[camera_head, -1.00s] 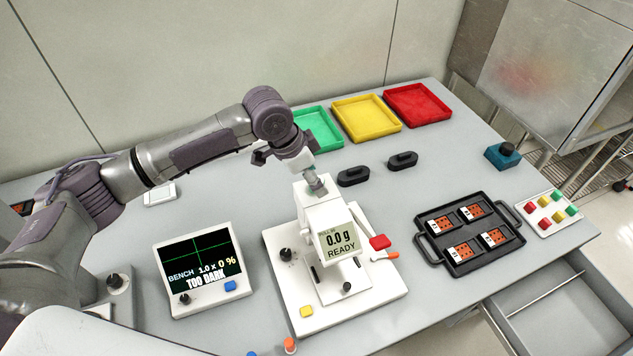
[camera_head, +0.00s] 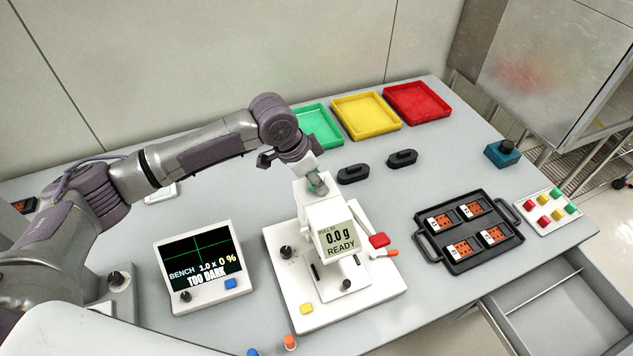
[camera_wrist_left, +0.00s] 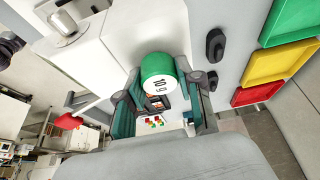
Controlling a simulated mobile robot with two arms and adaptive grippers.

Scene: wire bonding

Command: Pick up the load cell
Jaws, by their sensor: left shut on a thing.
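The load cell appears to be the green cylinder with a white end face marked "10 g" (camera_wrist_left: 160,80) in the left wrist view. My left gripper (camera_wrist_left: 163,92) is shut on it, with a teal-lined finger on either side. In the head view my left gripper (camera_head: 318,184) points down at the top of the white bonding machine (camera_head: 322,215). The cylinder is mostly hidden there by the fingers. I cannot tell whether it touches the machine. My right gripper is not in view.
The machine's display (camera_head: 339,239) reads "0.0 g READY". A monitor (camera_head: 200,262) stands to its left. Two black holders (camera_head: 353,175) (camera_head: 402,158) lie behind it. Green, yellow (camera_head: 366,116) and red trays line the back; a black tray (camera_head: 467,232) with several boards is at right.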

